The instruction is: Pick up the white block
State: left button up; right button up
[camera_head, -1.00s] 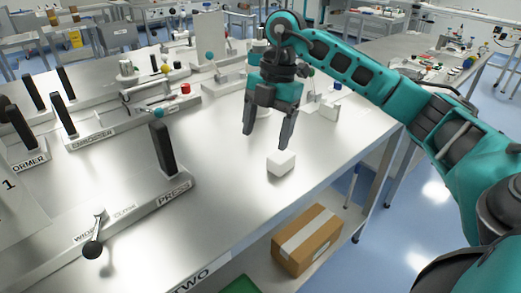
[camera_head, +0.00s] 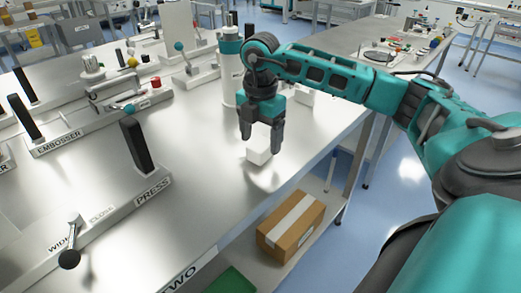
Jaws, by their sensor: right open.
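The white block (camera_head: 259,157) is a small plain cube on the grey metal table top (camera_head: 205,195), near its right edge. My right gripper (camera_head: 260,145) points down over the block, with its two dark fingers apart. The fingertips are close to the block's upper part, one on either side in the picture. I cannot tell whether they touch it. My left gripper is not in view.
The press (camera_head: 137,147) and embosser (camera_head: 60,145) levers stand to the left. A white and teal cylinder (camera_head: 230,75) stands behind the gripper. A cardboard box (camera_head: 291,225) lies on the shelf below. The table in front of the block is clear.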

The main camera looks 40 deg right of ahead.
notch_tip(320, 180, down, 2)
jog(key=shift+f, duration=0.2)
jog(key=c, duration=1.1)
jog(key=shift+r, duration=0.1)
